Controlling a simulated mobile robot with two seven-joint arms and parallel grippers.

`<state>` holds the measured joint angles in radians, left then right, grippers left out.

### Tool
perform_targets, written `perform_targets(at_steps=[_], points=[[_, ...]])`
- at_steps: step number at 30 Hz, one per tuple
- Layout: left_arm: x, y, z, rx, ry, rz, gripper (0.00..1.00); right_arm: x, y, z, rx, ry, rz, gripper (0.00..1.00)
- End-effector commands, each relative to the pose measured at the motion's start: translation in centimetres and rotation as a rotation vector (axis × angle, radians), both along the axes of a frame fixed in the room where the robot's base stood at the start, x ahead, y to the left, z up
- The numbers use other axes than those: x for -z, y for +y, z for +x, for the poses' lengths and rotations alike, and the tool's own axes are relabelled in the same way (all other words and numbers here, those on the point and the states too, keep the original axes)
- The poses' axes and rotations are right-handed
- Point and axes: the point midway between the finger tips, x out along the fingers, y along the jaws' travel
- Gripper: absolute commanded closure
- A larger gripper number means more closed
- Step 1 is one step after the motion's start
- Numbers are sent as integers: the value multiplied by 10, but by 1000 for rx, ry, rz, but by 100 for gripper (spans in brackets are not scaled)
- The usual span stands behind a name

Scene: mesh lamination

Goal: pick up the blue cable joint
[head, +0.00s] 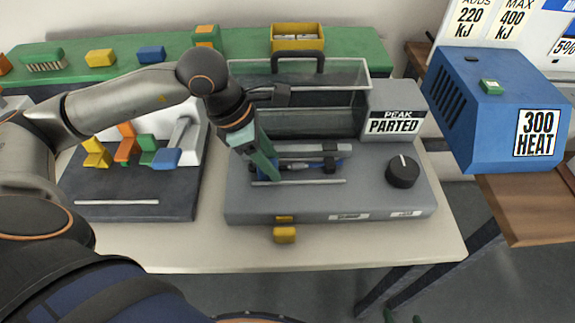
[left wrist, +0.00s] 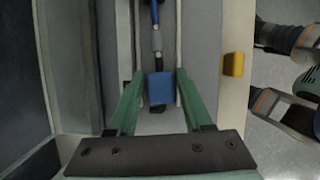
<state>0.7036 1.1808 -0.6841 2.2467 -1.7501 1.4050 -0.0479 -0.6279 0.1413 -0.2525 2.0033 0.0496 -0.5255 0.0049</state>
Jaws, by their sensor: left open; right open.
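The blue cable joint (left wrist: 162,87) shows in the left wrist view as a blue block in line with a thin cable or rod. In the head view its blue parts (head: 296,164) lie low in the grey machine's slot, partly hidden by my gripper. My left gripper (head: 266,172) reaches down into that slot. Its green fingers (left wrist: 160,78) are open, one on each side of the blue block, with gaps visible on both sides. My right gripper (head: 402,316) shows only as green tips at the bottom edge of the head view. It is open and away from the joint.
The grey machine (head: 330,205) has a clear hood (head: 345,75) behind the slot and a black knob (head: 402,171) at right. A lever panel (head: 130,190) stands at left. A blue heater box (head: 490,110) stands at right. The white table's front edge (head: 200,258) is clear.

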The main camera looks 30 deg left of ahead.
Motion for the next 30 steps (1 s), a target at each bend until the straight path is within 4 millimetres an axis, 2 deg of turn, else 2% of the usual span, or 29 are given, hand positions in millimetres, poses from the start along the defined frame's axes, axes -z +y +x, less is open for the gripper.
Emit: perform_targets(at_steps=[2, 15, 30], points=[[0, 0, 0, 0, 0, 0, 50, 0, 0, 0, 0, 0, 0, 28], [-1, 0, 0, 0, 0, 0, 100, 0, 0, 0, -1, 0, 0, 28], [-4, 0, 0, 0, -2, -1, 100, 0, 0, 0, -1, 0, -1, 28]])
